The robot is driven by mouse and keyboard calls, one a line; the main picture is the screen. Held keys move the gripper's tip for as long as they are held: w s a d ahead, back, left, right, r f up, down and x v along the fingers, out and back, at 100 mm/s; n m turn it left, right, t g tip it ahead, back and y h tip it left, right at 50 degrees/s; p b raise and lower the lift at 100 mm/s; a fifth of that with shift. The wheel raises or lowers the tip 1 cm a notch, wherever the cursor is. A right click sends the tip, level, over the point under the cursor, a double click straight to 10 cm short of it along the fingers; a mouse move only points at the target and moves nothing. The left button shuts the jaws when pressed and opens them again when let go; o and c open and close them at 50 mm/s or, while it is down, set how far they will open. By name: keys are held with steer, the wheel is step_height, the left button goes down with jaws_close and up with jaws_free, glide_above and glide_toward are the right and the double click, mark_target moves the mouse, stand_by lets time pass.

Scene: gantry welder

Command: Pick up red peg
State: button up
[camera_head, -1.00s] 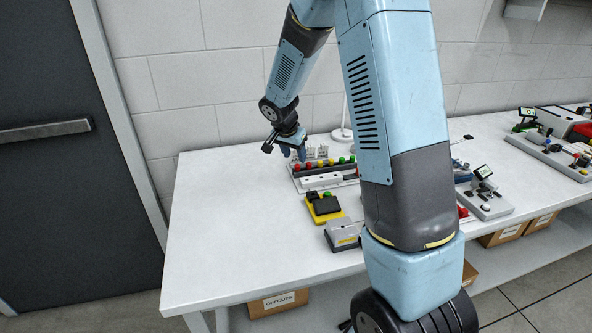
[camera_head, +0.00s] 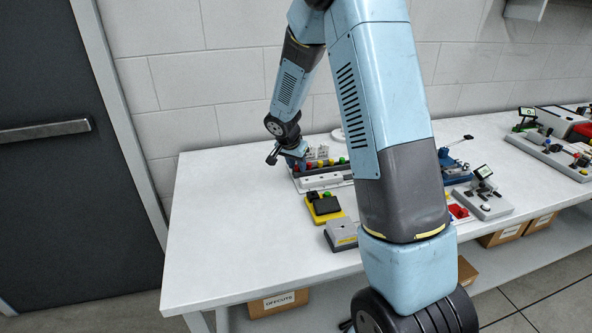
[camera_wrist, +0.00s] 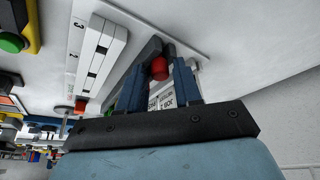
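A red peg (camera_wrist: 160,69) shows between the two blue fingers of my gripper (camera_wrist: 158,82) in the wrist view. The fingers stand apart on either side of it, and I see no firm contact. In the head view my gripper (camera_head: 296,162) is low at the left end of a peg rack (camera_head: 311,182) and hides the leftmost part of the row. Another red peg (camera_head: 311,167) stands just right of the gripper, with yellow and green ones further along. A second red top (camera_wrist: 80,105) shows left of the fingers in the wrist view.
A yellow device with a black top (camera_head: 324,208) and a grey box (camera_head: 341,234) lie in front of the rack. My arm hides the table's middle. The left part of the white table (camera_head: 230,220) is clear. The wall is close behind.

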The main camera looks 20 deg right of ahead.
jaws_close()
